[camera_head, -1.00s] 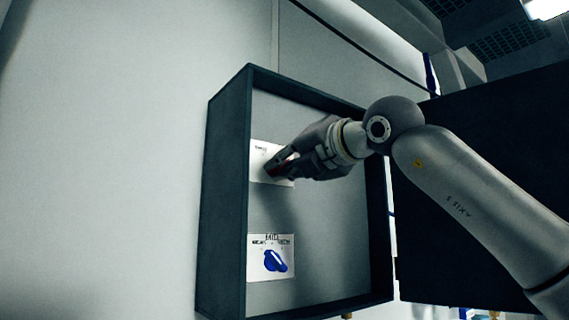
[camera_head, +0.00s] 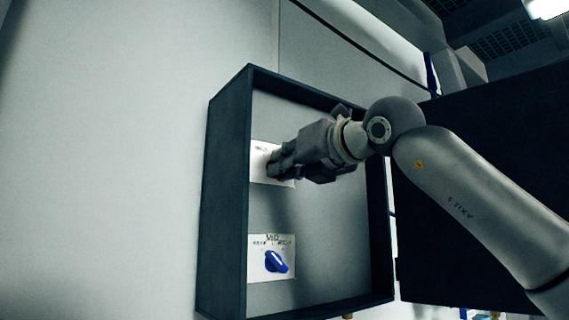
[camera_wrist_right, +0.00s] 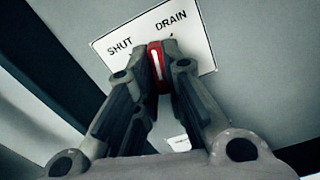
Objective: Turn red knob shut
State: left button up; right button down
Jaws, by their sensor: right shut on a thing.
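The red knob (camera_wrist_right: 155,66) sits on a white label plate (camera_wrist_right: 195,35) marked SHUT and DRAIN in the right wrist view. The white line on the knob points up between the two words. My right gripper (camera_wrist_right: 157,75) is shut on the knob, with one finger on each side. In the head view my right gripper (camera_head: 275,166) is at the upper plate (camera_head: 259,152) inside the dark box (camera_head: 225,200), and its fingers hide the red knob. My left gripper is not in view.
A blue knob (camera_head: 276,262) on a second white plate (camera_head: 286,241) is lower in the box, below my gripper. The open dark door (camera_head: 480,200) is on the right, behind my right arm. The wall left of the box is bare.

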jog(key=n+p, duration=0.2)
jog(key=n, duration=0.9)
jog(key=shift+a+n, duration=0.1)
jog(key=shift+n, duration=0.2)
dwell(0.4)
jog(key=c, duration=1.5)
grip_release()
jog(key=shift+s, duration=0.1)
jog(key=v, duration=1.2)
